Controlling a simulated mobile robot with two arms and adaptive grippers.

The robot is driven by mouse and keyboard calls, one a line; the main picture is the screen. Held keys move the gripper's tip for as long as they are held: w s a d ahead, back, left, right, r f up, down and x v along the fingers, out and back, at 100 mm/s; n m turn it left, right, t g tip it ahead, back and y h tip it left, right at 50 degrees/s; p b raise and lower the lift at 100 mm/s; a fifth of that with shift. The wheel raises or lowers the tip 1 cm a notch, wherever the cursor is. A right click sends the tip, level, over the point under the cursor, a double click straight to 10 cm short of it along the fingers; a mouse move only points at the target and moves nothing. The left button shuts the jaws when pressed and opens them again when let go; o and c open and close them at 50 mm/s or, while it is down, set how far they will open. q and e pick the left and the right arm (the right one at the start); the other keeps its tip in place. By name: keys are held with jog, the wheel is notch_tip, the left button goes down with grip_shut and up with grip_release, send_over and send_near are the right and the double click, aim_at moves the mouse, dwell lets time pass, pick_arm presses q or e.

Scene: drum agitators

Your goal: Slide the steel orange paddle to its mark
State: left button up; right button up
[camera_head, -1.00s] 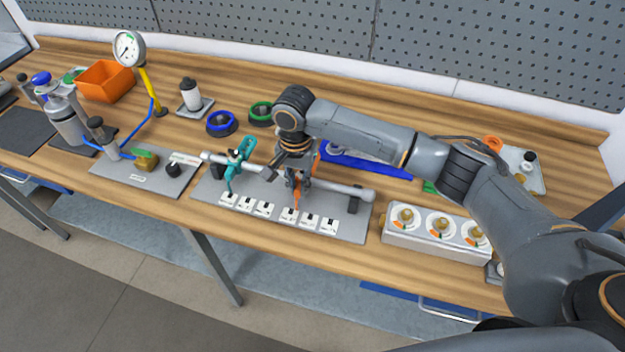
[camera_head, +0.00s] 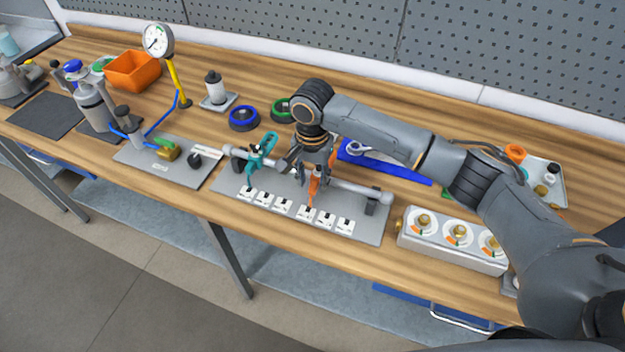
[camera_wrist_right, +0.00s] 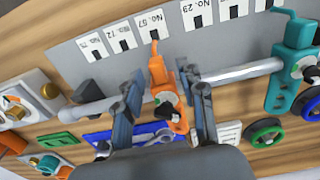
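The orange paddle (camera_head: 314,189) hangs on a horizontal steel rail (camera_head: 350,188) above a grey plate with a row of white number cards. In the right wrist view the paddle (camera_wrist_right: 158,75) has its pointed tip by the card marked No. 57 (camera_wrist_right: 148,24). My right gripper (camera_head: 314,168) is over the paddle. In the wrist view its two fingers (camera_wrist_right: 163,102) stand apart on either side of the paddle, with gaps visible, so it is open. A teal paddle (camera_head: 259,158) sits farther left on the same rail. My left gripper is not in view.
A dial box (camera_head: 455,238) stands right of the plate, and a valve plate (camera_head: 140,158) stands left. Behind the rail lie a blue ring (camera_head: 243,118), a green ring (camera_head: 281,108) and a blue tray (camera_head: 400,172). The bench's front strip is clear.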

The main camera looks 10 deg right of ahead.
notch_tip(320, 180, up, 11)
dwell(0.3)
dwell(0.5)
